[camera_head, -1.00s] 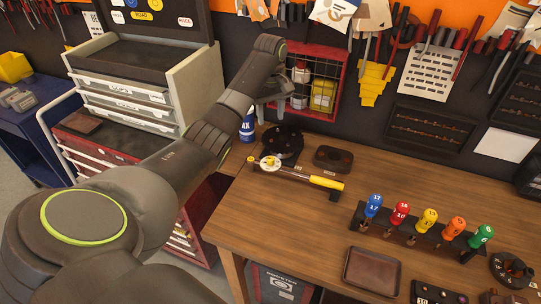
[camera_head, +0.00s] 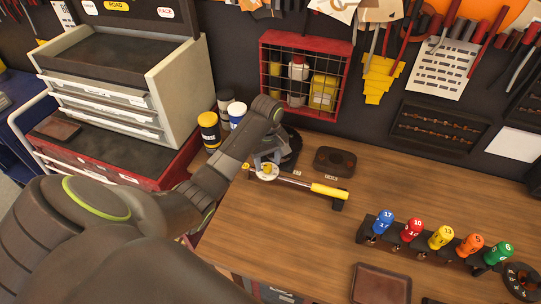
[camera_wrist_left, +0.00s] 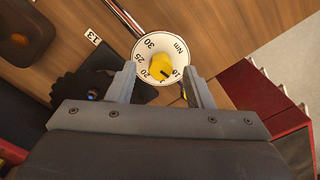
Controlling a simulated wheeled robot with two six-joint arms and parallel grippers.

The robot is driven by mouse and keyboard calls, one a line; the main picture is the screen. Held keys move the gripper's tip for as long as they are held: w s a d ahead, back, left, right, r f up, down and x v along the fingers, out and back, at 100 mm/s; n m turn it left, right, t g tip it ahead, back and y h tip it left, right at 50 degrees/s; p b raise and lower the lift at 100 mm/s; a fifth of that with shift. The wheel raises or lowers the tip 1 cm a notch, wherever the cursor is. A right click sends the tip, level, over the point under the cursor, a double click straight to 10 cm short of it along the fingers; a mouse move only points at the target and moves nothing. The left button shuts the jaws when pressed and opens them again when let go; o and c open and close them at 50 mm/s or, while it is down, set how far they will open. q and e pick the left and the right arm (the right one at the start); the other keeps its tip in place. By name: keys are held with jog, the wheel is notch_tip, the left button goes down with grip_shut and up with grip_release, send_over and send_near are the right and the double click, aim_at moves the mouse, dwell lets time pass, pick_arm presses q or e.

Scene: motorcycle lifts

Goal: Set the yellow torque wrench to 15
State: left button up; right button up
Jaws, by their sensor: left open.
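The torque wrench has a yellow handle (camera_head: 330,191), a thin metal shaft and a round white dial at its left end. It lies on the wooden bench. In the left wrist view the dial (camera_wrist_left: 150,45) shows 10, 20, 25, 30 and "Nm", with a yellow knob (camera_wrist_left: 160,67) at its centre. The knob bears a small dark mark; I cannot tell its exact reading. My left gripper (camera_head: 266,162) is over the dial, fingers down. In the wrist view its open fingers (camera_wrist_left: 162,84) stand on either side of the knob, with no clear contact. My right gripper is out of view.
A rack (camera_head: 425,243) of numbered coloured screwdrivers stands at the right. A dark tray (camera_head: 380,285) lies in front. A small dark box (camera_head: 334,161) sits behind the wrench. Cans (camera_head: 209,130) stand left of the gripper, and a red wire basket (camera_head: 305,75) hangs behind.

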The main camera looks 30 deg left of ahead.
pick_arm(q)
jog(key=shift+w+f, duration=0.1)
jog(key=shift+f, duration=0.6)
jog(key=shift+a, duration=0.1)
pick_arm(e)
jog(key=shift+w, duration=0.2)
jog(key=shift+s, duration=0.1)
pick_arm(q)
jog(key=shift+s+r, duration=0.15)
jog(key=shift+s, duration=0.05)
jog(key=c, duration=0.9)
jog(key=shift+c, duration=0.5)
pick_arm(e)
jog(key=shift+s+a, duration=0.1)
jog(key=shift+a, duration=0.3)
